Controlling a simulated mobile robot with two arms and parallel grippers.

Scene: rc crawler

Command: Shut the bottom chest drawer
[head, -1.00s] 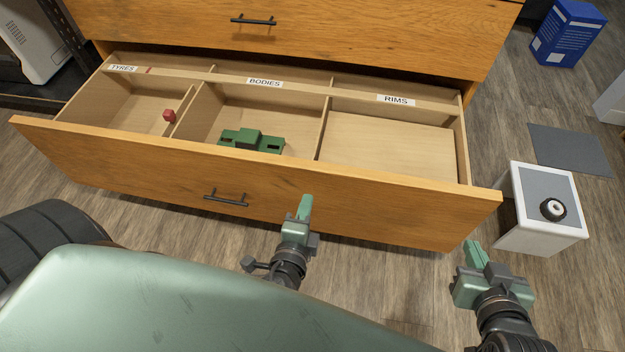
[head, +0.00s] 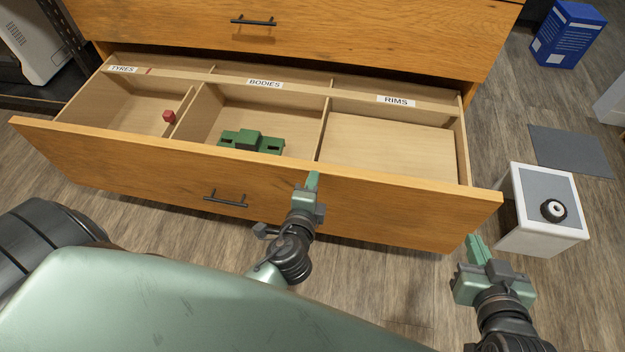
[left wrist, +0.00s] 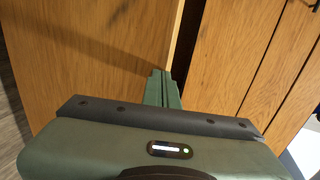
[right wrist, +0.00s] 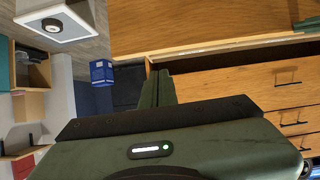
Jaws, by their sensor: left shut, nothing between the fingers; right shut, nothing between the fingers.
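The bottom chest drawer (head: 130,165) is pulled well out in the head view. Its compartments are labelled TYRES, BODIES and RIMS. A small red part (head: 169,116) lies in TYRES, a green body (head: 250,141) in BODIES, and RIMS looks empty. A dark bar handle (head: 225,199) is on the drawer front. My left gripper (head: 311,182) is shut and empty, at the drawer front right of the handle; I cannot tell whether it touches. It also shows shut in the left wrist view (left wrist: 161,75). My right gripper (head: 475,246) is shut and empty, near the drawer's right front corner.
A white box with a grey top (head: 530,185) stands on the floor right of the drawer, with a small dark wheel (head: 553,210) on it. A grey mat (head: 570,150) and a blue box (head: 568,35) lie further back.

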